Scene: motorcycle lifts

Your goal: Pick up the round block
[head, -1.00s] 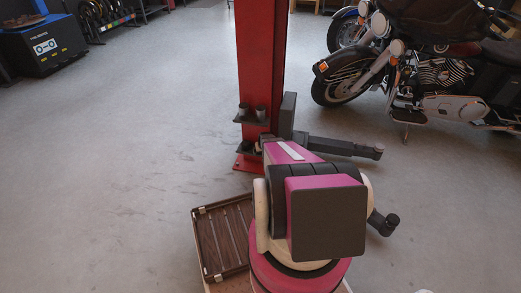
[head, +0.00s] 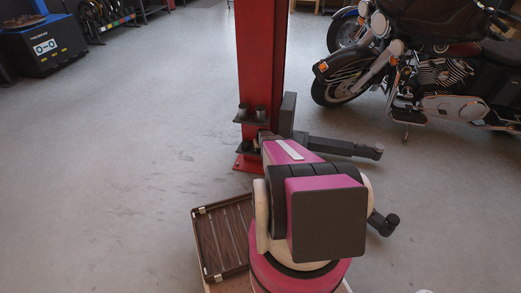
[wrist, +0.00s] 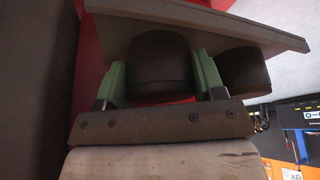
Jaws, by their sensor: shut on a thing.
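In the wrist view a dark round block (wrist: 160,62) sits between the two green fingers of my gripper (wrist: 160,80), which are shut on its sides. The block is at a flat plate (wrist: 200,20); I cannot tell whether it touches it. A second dark round block (wrist: 246,80) is beside it, outside the right finger. In the head view two dark cylinders (head: 260,112) stand on an upper shelf (head: 250,122) on the red post. My arm hides most of my gripper there.
The red post (head: 262,60) rises behind the shelves. A dark horizontal arm (head: 335,147) sticks out to its right. Motorcycles (head: 440,85) stand at the right. A slatted brown tray (head: 222,240) lies beside my arm's base. The floor at left is clear.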

